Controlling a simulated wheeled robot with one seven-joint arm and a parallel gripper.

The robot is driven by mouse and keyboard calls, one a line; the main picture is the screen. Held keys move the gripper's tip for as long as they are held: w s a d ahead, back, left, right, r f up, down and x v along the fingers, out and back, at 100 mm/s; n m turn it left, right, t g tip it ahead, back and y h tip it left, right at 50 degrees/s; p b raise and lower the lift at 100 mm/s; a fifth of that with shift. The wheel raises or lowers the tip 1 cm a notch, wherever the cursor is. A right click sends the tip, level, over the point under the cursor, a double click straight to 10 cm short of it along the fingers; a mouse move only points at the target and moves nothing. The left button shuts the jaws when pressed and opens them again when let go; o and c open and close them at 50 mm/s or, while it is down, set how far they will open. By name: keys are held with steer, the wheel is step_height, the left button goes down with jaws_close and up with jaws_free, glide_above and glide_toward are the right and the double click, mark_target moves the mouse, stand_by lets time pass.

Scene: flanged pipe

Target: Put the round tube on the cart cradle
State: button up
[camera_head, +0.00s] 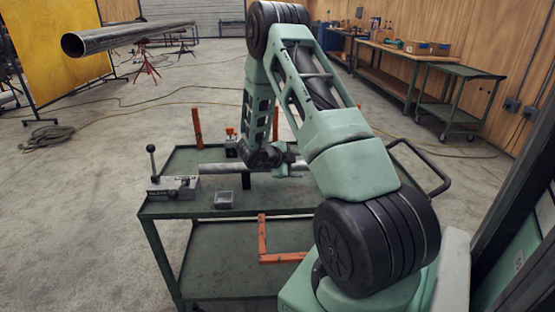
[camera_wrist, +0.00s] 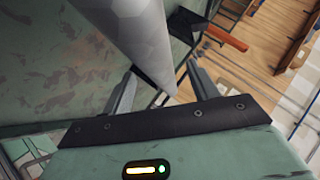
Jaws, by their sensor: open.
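A grey round tube (camera_head: 222,168) lies crosswise above the top of the green cart (camera_head: 165,208) in the head view. A small dark support (camera_head: 246,180) shows under it; I cannot tell clearly whether this is the cradle or whether the tube rests in it. My gripper (camera_head: 284,165) is at the tube's right part, largely hidden by my arm. In the wrist view the tube (camera_wrist: 135,35) runs between the two spread fingers of my gripper (camera_wrist: 162,72). The fingers are open, with a gap visible beside the tube.
A large pipe (camera_head: 130,38) is at the upper left. Workbenches (camera_head: 400,52) line the right wall.

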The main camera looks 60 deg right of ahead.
steer(key=v, duration=1.5)
steer(key=shift+a+r, duration=0.15)
